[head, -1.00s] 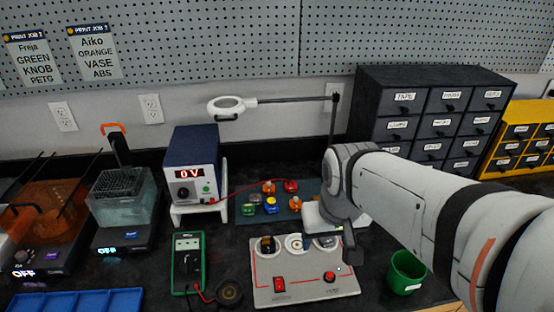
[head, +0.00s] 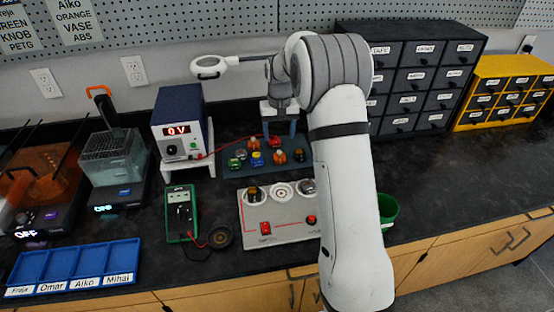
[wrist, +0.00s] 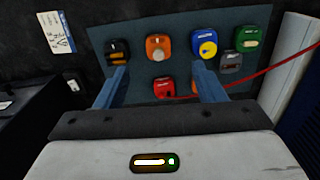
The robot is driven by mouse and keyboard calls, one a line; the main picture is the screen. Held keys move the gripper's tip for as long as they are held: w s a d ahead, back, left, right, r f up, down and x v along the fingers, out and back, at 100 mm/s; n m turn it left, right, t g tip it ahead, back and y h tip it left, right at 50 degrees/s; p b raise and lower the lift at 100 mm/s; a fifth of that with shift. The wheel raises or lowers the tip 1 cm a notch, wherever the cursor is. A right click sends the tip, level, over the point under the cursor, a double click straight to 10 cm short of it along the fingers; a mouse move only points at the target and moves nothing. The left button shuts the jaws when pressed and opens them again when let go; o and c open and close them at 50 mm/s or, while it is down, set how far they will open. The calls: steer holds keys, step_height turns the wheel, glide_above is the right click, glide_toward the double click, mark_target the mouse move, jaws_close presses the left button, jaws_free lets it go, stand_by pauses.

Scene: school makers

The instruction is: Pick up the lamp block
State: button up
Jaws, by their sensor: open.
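Several small coloured blocks lie on a blue-grey mat (head: 232,173); I cannot tell for certain which is the lamp block. My gripper (head: 280,134) is open and empty above the mat's back part, pointing down. In the wrist view its fingertips (wrist: 160,70) straddle a red block (wrist: 164,88). An orange block with a pale disc (wrist: 158,47) lies just past the fingertips. A black and yellow block (wrist: 117,51) is to the left. A blue block with a yellow disc (wrist: 204,44), a green block (wrist: 247,38) and a grey block (wrist: 231,63) are to the right.
A pale circuit board (head: 285,230) with round sockets stands in front of the mat; its left and right sockets hold blocks. A power supply (head: 180,120) is left, with a red wire reaching the mat. A lamp arm, multimeter (head: 181,212), green cup (head: 389,211) and drawers surround the area.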

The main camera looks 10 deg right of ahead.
mark_target(279, 151)
steer(key=w+f, duration=0.1)
steer(key=f, duration=0.2)
steer(key=shift+w+d, duration=0.1)
steer(key=shift+w, duration=0.3)
steer(key=f, duration=0.5)
steer(key=f+p, duration=0.1)
steer(key=f, duration=0.1)
steer(key=shift+s+d+f, duration=0.1)
steer(key=shift+s+f, duration=0.15)
steer(key=shift+c, duration=0.3)
steer(key=c, duration=1)
